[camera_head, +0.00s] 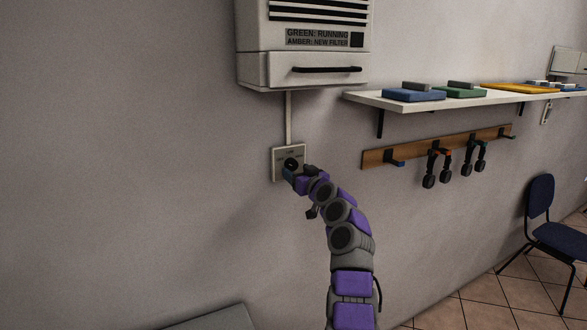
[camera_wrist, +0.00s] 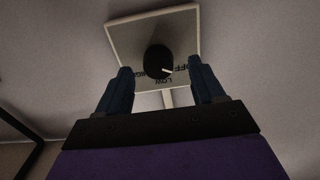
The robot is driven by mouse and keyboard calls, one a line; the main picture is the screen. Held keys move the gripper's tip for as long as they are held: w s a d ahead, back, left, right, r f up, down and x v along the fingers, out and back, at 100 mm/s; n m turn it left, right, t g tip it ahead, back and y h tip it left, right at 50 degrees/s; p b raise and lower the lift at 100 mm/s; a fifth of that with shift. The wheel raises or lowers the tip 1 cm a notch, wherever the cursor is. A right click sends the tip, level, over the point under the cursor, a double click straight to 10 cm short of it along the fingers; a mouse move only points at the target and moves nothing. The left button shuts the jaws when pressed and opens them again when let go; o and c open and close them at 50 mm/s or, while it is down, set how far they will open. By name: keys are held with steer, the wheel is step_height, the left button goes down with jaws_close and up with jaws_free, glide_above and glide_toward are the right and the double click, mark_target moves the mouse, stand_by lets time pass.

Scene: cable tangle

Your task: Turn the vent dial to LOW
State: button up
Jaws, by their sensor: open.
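The vent dial (camera_head: 291,163) is a round black knob on a pale square wall plate (camera_head: 276,160). In the wrist view the dial (camera_wrist: 157,60) sits near the middle of the plate (camera_wrist: 124,36). Inverted labels there appear to read HIGH, LOW and OFF. The dial's white mark points right, toward the OFF label. My gripper (camera_head: 289,173) is at the plate in the head view, partly covering its lower part. In the wrist view my gripper (camera_wrist: 160,66) is open, with one blue finger on each side of the dial and a gap to both.
A white vent unit (camera_head: 300,70) hangs above the plate, joined by a thin conduit (camera_head: 289,118). To the right are a shelf (camera_head: 365,99) with books and a wooden hook rail (camera_head: 373,158) with hanging headsets. A blue chair (camera_head: 541,196) stands far right. The wall left of the plate is clear.

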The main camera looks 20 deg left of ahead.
mark_target(293, 167)
steer(key=shift+w+a+r+p, duration=0.35)
steer(key=shift+w+p, duration=0.1)
steer(key=shift+p, duration=0.25)
steer(key=shift+w+r+p, duration=0.1)
steer(key=shift+w+p, duration=0.4)
steer(key=shift+p, duration=0.45)
steer(key=shift+w+a+f+p, duration=0.1)
steer(key=shift+a+f+p, duration=0.1)
steer(key=shift+a, duration=0.25)
steer(key=shift+w+a+f+p, duration=0.1)
steer(key=shift+a+f+p, duration=0.1)
steer(key=shift+a, duration=0.2)
steer(key=shift+d+r, duration=0.15)
steer(key=shift+d, duration=0.2)
steer(key=c, duration=0.3)
steer(key=shift+s, duration=0.1)
steer(key=c, duration=0.7)
steer(key=shift+c, duration=0.2)
